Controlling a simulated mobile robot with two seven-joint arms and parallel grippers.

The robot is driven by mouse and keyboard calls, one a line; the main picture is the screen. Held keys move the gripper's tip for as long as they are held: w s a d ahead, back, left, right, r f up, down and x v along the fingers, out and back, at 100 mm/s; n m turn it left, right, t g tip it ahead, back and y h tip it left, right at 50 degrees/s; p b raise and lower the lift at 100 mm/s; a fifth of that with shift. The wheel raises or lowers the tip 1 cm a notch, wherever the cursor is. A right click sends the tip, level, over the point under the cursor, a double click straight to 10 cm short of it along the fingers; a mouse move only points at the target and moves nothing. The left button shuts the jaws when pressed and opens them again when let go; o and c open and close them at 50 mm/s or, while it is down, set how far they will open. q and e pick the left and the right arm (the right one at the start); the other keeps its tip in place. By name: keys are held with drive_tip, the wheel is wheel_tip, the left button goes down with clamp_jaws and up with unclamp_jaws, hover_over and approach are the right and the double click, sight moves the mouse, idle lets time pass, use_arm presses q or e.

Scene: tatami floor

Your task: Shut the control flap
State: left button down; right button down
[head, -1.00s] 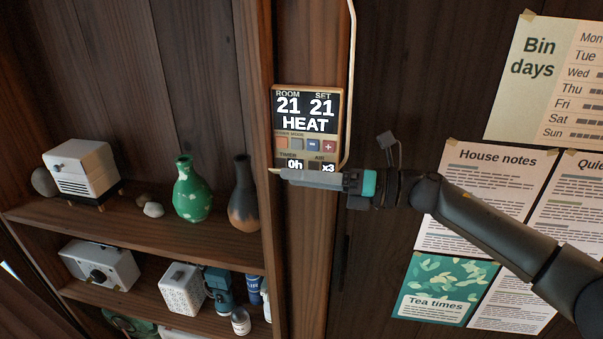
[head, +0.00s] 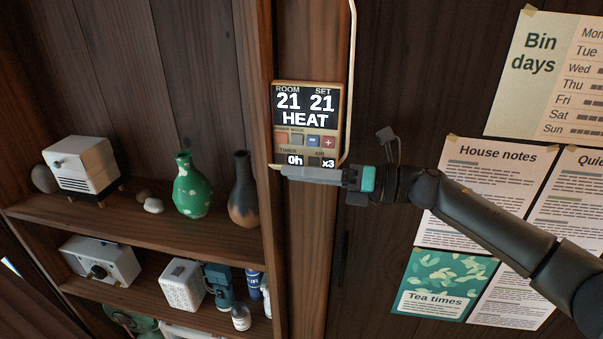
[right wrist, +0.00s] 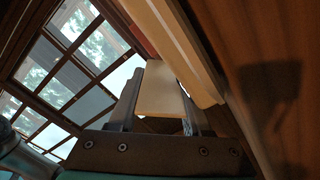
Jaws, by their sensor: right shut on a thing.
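The control panel (head: 308,105) is on a wooden post and shows room 21, set 21 and HEAT, with a row of buttons below. Its lower display reads 0h and x3. My right gripper (head: 285,171) lies level across the panel's lower edge, coming from the right. A tan tip, seemingly the flap (head: 274,167), shows at the fingers' left end; the rest is hidden behind them. In the right wrist view the tan flap (right wrist: 162,90) stands between the two fingers, and the gripper is shut on it. My left gripper is out of view.
A pale pipe (head: 352,80) runs down the panel's right side. Shelves at left hold a green vase (head: 190,187), a dark vase (head: 243,190) and a white radio-like box (head: 82,165). Paper notes (head: 480,190) hang on the wall at right, behind my arm.

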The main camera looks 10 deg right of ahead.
drive_tip(key=shift+r, duration=0.1)
drive_tip(key=m+p, duration=0.2)
drive_tip(key=m, duration=0.1)
drive_tip(key=shift+w+r+m+p, duration=0.15)
drive_tip(key=shift+r+m+p, duration=0.15)
drive_tip(key=shift+r, duration=0.05)
drive_tip(key=shift+w+d+r+m+p, duration=0.1)
drive_tip(key=shift+m+p, duration=0.35)
drive_tip(key=shift+m, duration=0.3)
drive_tip(key=shift+w+r+m+p, duration=0.1)
drive_tip(key=shift+m+p, duration=0.3)
drive_tip(key=shift+m, duration=0.35)
drive_tip(key=shift+f, duration=0.1)
drive_tip(key=shift+c, duration=1.7)
unclamp_jaws()
drive_tip(key=shift+d, duration=0.1)
drive_tip(key=b+v, duration=0.4)
drive_tip(key=v, duration=1.1)
